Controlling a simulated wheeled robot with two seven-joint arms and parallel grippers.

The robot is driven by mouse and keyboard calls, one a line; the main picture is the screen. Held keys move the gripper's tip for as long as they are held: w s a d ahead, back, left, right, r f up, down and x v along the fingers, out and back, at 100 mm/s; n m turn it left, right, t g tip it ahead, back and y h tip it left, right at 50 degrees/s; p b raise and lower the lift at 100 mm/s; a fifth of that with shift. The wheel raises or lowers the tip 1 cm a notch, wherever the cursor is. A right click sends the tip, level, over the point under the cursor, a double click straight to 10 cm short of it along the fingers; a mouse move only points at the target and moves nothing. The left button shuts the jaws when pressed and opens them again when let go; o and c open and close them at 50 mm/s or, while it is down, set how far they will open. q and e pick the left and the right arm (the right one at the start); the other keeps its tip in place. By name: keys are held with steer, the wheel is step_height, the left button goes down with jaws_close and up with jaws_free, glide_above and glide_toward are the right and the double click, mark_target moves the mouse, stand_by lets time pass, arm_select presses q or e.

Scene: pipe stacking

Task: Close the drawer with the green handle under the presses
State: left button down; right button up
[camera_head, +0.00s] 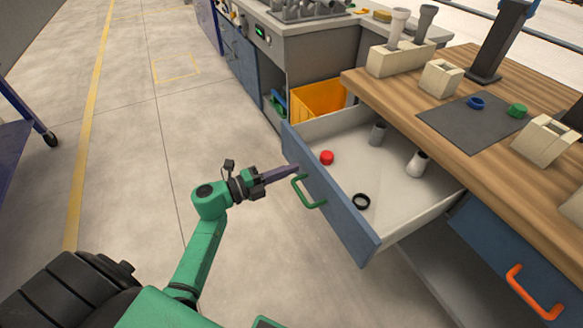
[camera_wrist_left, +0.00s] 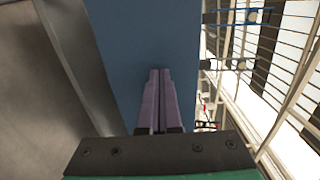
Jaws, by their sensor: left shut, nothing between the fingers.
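The drawer with the green handle (camera_head: 308,192) stands pulled out from under the wooden workbench. Its blue front panel (camera_head: 340,213) faces my left arm. Inside the drawer lie a red cap (camera_head: 327,157), a black ring (camera_head: 361,201) and two grey pipe pieces (camera_head: 378,133) (camera_head: 417,164). My left gripper (camera_head: 297,168) is shut and empty, with its fingertips at the drawer front just above and left of the green handle. In the left wrist view the shut purple fingers (camera_wrist_left: 155,75) point at the blue panel (camera_wrist_left: 150,40); whether they touch it I cannot tell. My right gripper is not in view.
A closed blue drawer with an orange handle (camera_head: 535,292) is at the lower right. The wooden bench top (camera_head: 465,145) carries holders, a dark mat with a blue and a green ring, and a press. A yellow bin (camera_head: 318,98) sits behind the drawer.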

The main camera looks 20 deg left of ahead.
arm_select(q)
steer(key=shift+w+d, duration=0.3)
